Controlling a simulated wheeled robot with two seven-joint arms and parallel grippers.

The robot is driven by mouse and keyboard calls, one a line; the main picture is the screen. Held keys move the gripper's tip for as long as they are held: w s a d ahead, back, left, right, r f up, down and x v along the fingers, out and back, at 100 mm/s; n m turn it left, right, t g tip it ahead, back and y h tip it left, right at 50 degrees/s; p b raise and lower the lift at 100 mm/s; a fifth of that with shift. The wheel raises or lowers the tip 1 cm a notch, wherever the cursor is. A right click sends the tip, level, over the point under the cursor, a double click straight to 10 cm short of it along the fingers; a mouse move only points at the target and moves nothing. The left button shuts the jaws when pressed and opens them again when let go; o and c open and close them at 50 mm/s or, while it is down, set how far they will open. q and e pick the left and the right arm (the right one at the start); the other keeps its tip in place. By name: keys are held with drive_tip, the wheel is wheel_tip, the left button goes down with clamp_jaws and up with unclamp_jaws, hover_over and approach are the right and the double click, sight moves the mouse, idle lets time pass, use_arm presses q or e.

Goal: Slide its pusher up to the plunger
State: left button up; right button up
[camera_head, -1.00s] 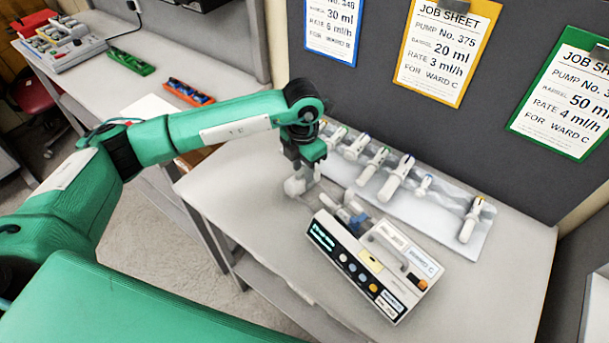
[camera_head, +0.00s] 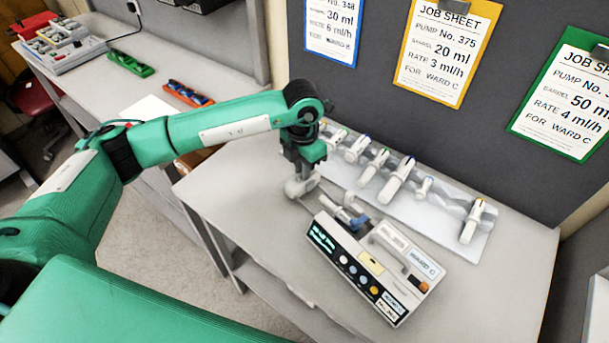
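The infusion pump (camera_head: 362,268) stands on the table, white with a dark display, a row of buttons and a carry handle. A syringe with blue parts (camera_head: 350,218) lies along its back left side; the pusher and plunger are too small to tell apart clearly. My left gripper (camera_head: 301,186) points down at the pump's left end, by the near end of the syringe mechanism. Its fingertips are small and partly merged with pale parts, so I cannot see whether they are open or touching the pusher. My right gripper is not in view.
A rack (camera_head: 450,205) with several syringes lies behind the pump. Job sheets (camera_head: 447,45) hang on the dark panel. A side bench holds a green tray (camera_head: 131,63) and an orange tray (camera_head: 189,93). The table's right side (camera_head: 500,285) is clear.

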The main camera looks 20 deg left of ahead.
use_arm(q)
drive_tip(key=shift+s+d, duration=0.4)
drive_tip(key=shift+d, duration=0.2)
drive_tip(key=shift+s+d, duration=0.35)
drive_tip(key=shift+d, duration=0.25)
drive_tip(key=shift+s+d, duration=0.15)
drive_tip(key=shift+d, duration=0.05)
drive_tip(key=o, duration=0.6)
drive_tip(key=shift+c, duration=0.2)
drive_tip(key=shift+r, duration=0.1)
